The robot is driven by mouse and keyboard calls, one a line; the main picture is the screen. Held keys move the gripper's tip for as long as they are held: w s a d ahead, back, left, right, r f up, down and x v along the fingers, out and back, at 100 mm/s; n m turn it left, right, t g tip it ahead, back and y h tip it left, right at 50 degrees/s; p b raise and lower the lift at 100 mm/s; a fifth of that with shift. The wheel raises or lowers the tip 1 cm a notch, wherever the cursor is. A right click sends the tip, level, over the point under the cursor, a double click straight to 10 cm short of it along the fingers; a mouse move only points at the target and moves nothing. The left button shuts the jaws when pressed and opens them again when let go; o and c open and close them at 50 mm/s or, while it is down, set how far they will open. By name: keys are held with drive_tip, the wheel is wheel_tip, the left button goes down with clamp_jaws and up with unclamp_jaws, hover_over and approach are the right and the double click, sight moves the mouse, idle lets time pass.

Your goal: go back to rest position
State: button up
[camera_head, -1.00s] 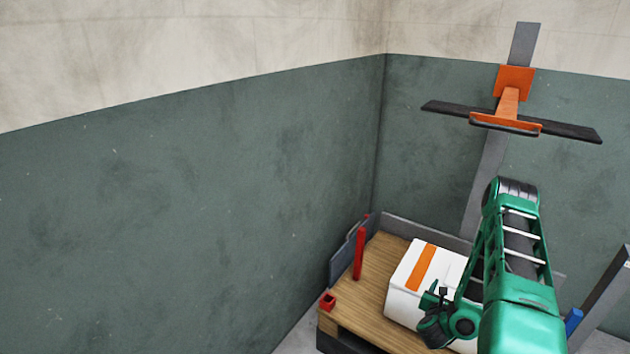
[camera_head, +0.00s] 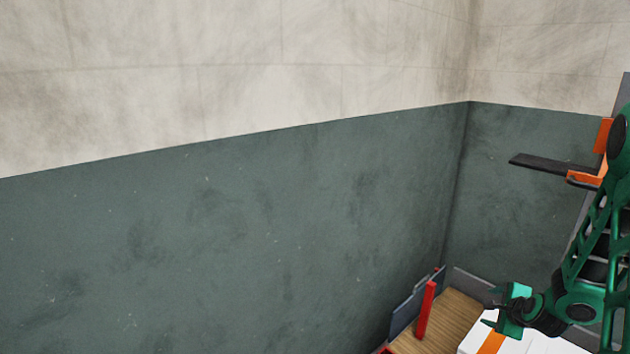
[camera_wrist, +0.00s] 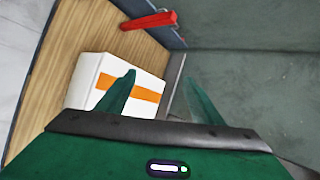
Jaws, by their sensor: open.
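My green arm is at the right edge of the head view. My gripper (camera_head: 500,310) is above the white box with an orange stripe (camera_head: 525,335), which is partly cut off at the bottom of the head view. In the wrist view, my gripper (camera_wrist: 160,95) shows two green fingers spread apart with nothing between them. The white box (camera_wrist: 92,70) lies beyond the fingers on the wooden surface, apart from them as far as I can tell.
The wooden surface (camera_head: 445,318) sits in the corner of two walls. A red post (camera_head: 425,310) stands at its left edge; it also shows in the wrist view (camera_wrist: 150,20). A black bar with an orange bracket (camera_head: 550,165) is at the right, near my arm. The left wall is bare.

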drive_tip(key=s+a+r+n+g, duration=0.2)
drive_tip(key=s+r+n, duration=0.3)
drive_tip(key=s, duration=0.3)
drive_tip(key=s+a+r+n+g, duration=0.2)
drive_tip(key=s+r+n+g, duration=0.1)
drive_tip(key=s+r+n, duration=0.3)
wheel_tip(320, 180, up, 2)
drive_tip(key=s, duration=0.2)
drive_tip(key=shift+s+a+g+y, duration=0.3)
drive_tip(key=shift+s, duration=0.05)
drive_tip(key=s+a+r+n+g, duration=0.1)
drive_tip(key=s+a+r+n, duration=0.1)
drive_tip(key=s, duration=0.5)
drive_tip(key=s+a+r+n+g+y, duration=0.1)
drive_tip(key=s+a+r+n, duration=0.1)
drive_tip(key=s, duration=0.4)
drive_tip(key=s+a+r+n+g, duration=0.1)
drive_tip(key=s+a+r+g, duration=0.1)
drive_tip(key=s, duration=0.5)
drive_tip(key=shift+s+r+n, duration=0.3)
drive_tip(key=shift+r+n, duration=0.1)
drive_tip(key=shift+r, duration=0.5)
drive_tip(key=shift+c, duration=0.3)
